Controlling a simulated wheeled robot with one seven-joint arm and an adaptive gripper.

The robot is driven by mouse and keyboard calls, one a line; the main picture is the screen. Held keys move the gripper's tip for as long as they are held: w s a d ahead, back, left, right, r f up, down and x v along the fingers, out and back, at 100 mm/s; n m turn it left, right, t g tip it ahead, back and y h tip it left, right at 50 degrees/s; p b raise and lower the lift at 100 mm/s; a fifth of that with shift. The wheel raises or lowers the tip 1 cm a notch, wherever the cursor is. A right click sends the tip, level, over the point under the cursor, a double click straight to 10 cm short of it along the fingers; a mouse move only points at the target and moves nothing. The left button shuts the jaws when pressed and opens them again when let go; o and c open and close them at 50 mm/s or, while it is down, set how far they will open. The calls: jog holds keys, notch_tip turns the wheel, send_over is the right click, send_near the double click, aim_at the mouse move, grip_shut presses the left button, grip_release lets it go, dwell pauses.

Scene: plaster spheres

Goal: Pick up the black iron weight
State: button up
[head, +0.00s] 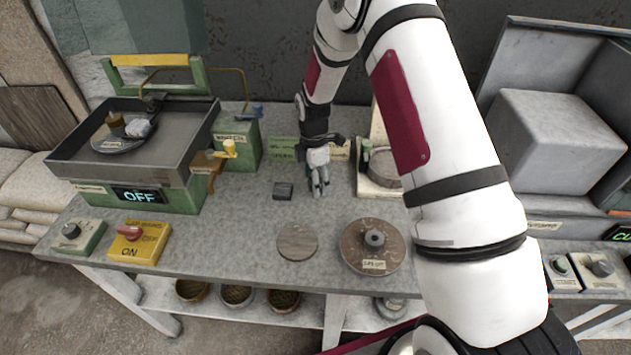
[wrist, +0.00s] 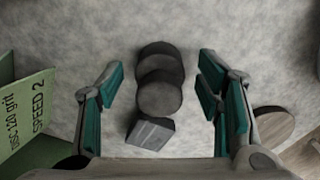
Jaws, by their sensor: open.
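The black iron weight (wrist: 160,97) shows in the wrist view as dark, rounded, stacked shapes on the grey tabletop. It lies between the two teal fingers of my gripper (wrist: 160,75), with bare table visible on both sides. My gripper is open and holds nothing. In the head view my gripper (head: 319,189) hangs pointing down over the middle of the bench and hides the weight. A small dark grey block (head: 283,190) sits just left of it. This block (wrist: 150,133) appears close below the weight in the wrist view; I cannot tell whether they touch.
A green sign (head: 283,149) stands behind my gripper. A wooden disc (head: 298,242) and a brown round plate (head: 373,246) lie toward the front edge. A holder with a round dish (head: 383,168) is close on the right. A green machine with a tray (head: 75,163) fills the left.

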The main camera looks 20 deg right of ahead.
grip_shut()
dwell(0.4)
